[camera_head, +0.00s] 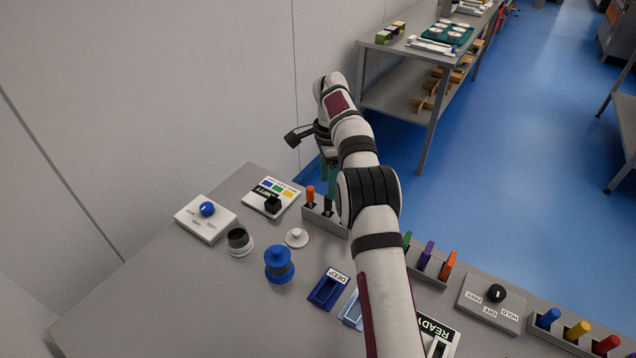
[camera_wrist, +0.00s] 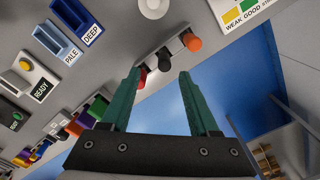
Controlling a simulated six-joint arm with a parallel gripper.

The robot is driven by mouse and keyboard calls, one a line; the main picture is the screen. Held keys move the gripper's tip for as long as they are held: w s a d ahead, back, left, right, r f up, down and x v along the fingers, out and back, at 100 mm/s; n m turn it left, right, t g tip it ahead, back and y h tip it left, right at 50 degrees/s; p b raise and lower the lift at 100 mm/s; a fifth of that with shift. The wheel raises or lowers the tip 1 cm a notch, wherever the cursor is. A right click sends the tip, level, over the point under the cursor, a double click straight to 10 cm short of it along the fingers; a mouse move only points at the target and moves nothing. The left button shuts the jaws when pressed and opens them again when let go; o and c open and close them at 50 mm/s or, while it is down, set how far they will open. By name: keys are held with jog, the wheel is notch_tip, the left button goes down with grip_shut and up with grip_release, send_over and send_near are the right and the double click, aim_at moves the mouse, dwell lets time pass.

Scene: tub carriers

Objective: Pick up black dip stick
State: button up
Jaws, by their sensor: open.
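The black dip stick (camera_wrist: 164,58) stands in a grey rack (camera_wrist: 158,62) between an orange-topped stick (camera_wrist: 191,41) and a red-topped stick (camera_wrist: 140,78). My gripper (camera_wrist: 159,74) is open, with its green fingers spread and nothing between them. In the wrist view the black stick's top shows just beyond the gap between the fingertips. In the head view the rack (camera_head: 314,214) is at the bench's far edge, and the orange-topped stick (camera_head: 310,195) is clear. My gripper and arm hide much of the rack there.
A second rack with green, purple (camera_head: 428,252) and orange sticks stands to the right, partly behind my arm. A blue DEEP tray (camera_head: 327,289), a blue spool-like jar (camera_head: 279,263), a white lid (camera_head: 297,237) and a colour chart card (camera_head: 272,197) lie nearby.

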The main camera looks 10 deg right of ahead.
aim_at(328, 203)
jog(key=f, duration=0.8)
jog(key=shift+w+d+f, duration=0.15)
jog(key=shift+w+f, duration=0.2)
jog(key=shift+f, duration=0.05)
grip_shut()
